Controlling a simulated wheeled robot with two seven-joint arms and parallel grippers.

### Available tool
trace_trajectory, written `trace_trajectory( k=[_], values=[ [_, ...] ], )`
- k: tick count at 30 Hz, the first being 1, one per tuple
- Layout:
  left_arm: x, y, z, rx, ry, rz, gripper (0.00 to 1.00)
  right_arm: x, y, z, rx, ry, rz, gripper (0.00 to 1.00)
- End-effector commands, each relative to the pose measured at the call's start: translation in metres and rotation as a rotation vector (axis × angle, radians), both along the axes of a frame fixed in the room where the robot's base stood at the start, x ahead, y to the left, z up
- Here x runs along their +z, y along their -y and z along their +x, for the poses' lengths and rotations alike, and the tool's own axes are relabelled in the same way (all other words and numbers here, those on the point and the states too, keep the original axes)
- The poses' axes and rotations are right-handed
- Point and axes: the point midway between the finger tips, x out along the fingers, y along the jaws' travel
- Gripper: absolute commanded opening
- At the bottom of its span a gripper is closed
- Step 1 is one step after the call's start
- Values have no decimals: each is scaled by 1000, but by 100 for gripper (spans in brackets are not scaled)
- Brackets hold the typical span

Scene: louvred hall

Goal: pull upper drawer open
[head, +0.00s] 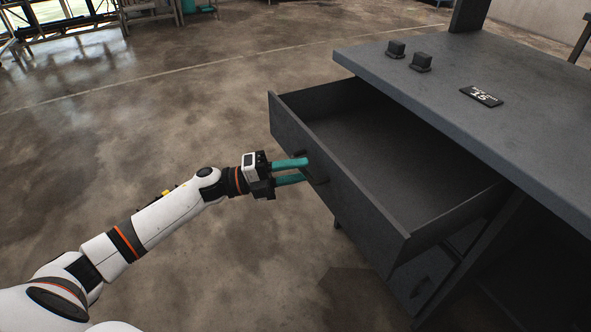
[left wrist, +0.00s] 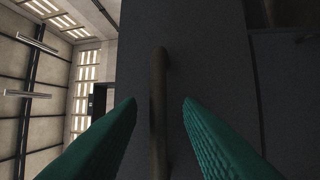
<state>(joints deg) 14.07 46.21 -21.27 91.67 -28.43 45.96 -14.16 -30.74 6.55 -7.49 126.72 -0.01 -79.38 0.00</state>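The upper drawer (head: 340,185) of the dark grey desk is pulled well out, and its empty inside shows. Its bar handle (head: 318,174) is on the front panel. My left gripper (head: 304,170) is at this handle, its two teal fingers pointing at the drawer front. In the left wrist view the handle (left wrist: 159,115) stands upright between the fingers, with a visible gap on both sides, so the gripper is open around it. My right gripper is in neither view.
The desk top (head: 470,130) overhangs the drawer and carries two small dark blocks (head: 408,56) and a black label plate (head: 481,96). A closed lower drawer (head: 425,280) is beneath. The concrete floor (head: 200,110) left of the desk is clear.

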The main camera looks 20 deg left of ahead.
Motion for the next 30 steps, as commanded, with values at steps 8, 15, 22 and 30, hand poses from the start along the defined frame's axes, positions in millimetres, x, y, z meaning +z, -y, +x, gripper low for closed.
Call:
trace_trajectory(
  k=[8,15,22,30],
  values=[
    [0,-2,-1,1,0,0,32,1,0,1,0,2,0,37],
    [-8,-33,-18,3,-5,2,32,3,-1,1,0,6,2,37],
    [-16,-75,-42,3,-5,2,32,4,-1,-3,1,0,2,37],
    [-20,-101,-57,0,0,1,32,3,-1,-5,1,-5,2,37]
  ],
)
